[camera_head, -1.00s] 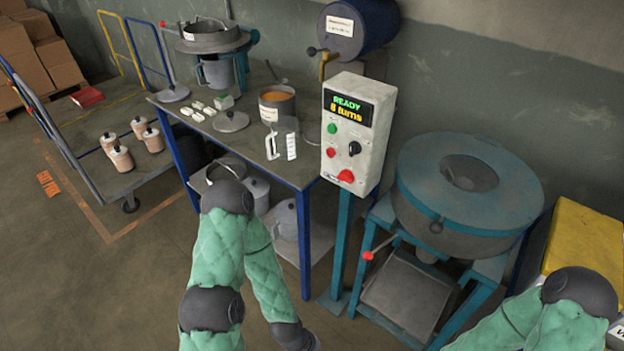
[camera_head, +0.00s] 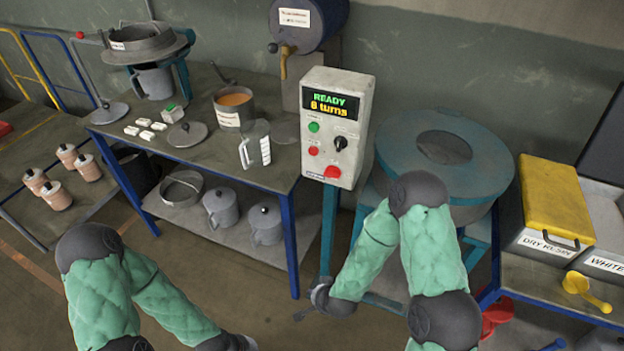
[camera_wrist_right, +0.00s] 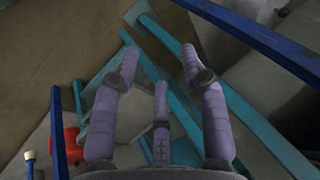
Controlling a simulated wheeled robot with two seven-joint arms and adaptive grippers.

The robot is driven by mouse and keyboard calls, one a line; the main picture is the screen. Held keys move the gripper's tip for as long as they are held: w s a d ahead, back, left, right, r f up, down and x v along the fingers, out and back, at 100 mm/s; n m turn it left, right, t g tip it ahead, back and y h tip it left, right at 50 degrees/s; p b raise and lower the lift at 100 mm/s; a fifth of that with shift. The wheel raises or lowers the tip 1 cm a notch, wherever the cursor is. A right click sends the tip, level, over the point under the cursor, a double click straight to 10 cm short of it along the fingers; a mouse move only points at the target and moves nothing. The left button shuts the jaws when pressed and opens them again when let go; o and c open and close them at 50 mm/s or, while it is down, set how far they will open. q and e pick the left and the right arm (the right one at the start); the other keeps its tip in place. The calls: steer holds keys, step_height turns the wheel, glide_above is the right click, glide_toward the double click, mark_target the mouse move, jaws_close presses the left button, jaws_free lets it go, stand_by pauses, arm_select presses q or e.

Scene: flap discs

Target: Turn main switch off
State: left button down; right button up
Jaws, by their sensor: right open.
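The control box (camera_head: 336,128) stands on a teal post. Below are a green button (camera_head: 313,127), a black rotary switch (camera_head: 341,143), a small red button (camera_head: 313,150) and a larger red knob (camera_head: 332,172). Which one is the main switch I cannot read from the labels. My right gripper (camera_head: 308,312) is low, below the box and apart from it. In the right wrist view its fingers (camera_wrist_right: 160,55) are spread and empty. My left arm ends at the bottom edge; its gripper is out of frame.
A blue-legged bench (camera_head: 260,165) with pots and a beaker (camera_head: 256,143) stands left of the box. A round teal-rimmed machine (camera_head: 445,150) is at right, partly behind my right arm. A yellow-lidded bin (camera_head: 555,205) is further right. Teal and blue frame bars lie around my right gripper.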

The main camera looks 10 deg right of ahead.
steer(key=w+r+m+t+h, duration=0.2)
steer(key=w+r+m+t, duration=0.1)
steer(key=w+r, duration=0.35)
steer(key=m+t+h+p, duration=0.3)
steer(key=m+t+h, duration=0.45)
steer(key=m, duration=0.65)
glide_toward(332, 175)
steer(key=shift+w+d+f+m+g+h+b, duration=0.15)
steer(key=shift+w+d+h+b, duration=0.35)
steer(key=shift+w, duration=0.75)
steer(key=shift+w+d+f+m+g+h+b, duration=0.1)
steer(key=shift+w+d+f+g+h+b, duration=0.15)
steer(key=shift+w+d+b, duration=0.75)
steer(key=shift+w+d+f+m+g+h+b, duration=0.1)
steer(key=shift+w+f+g+h+b, duration=0.15)
steer(key=shift+w, duration=1.3)
jaws_close()
